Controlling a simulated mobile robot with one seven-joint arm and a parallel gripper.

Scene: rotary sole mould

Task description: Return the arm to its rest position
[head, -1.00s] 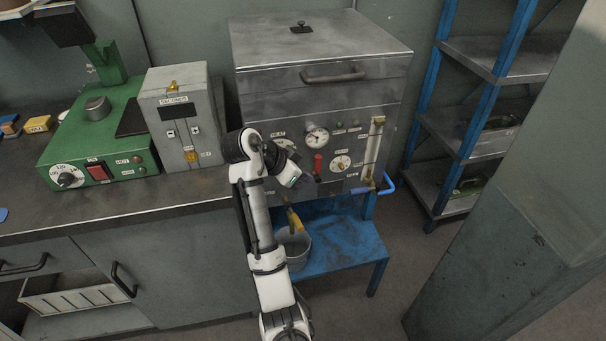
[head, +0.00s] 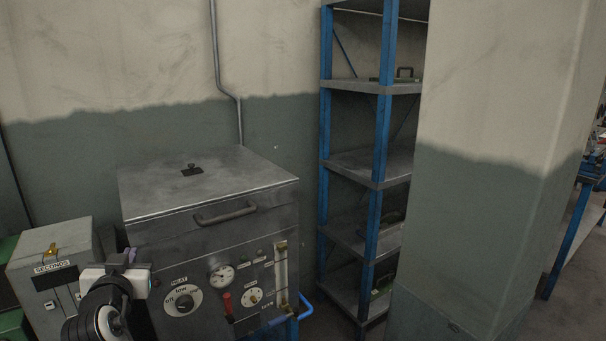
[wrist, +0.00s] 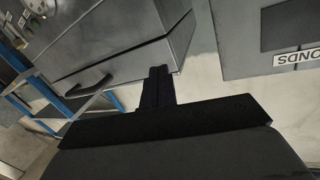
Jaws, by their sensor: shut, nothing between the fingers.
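My arm shows at the lower left of the head view, folded in front of the grey timer box and the steel cabinet. My gripper's dark fingers (wrist: 158,76) point up the middle of the wrist view, together, with nothing between them. Beyond them are the cabinet and the timer box, seen upside down. In the head view the fingertips cannot be made out clearly.
The steel cabinet (head: 215,190) has a front handle (head: 226,214), a heat dial, gauges and a red lever. The timer box (head: 52,262) stands left of it. A blue-framed shelf rack (head: 378,215) and a thick pillar (head: 490,190) are to the right.

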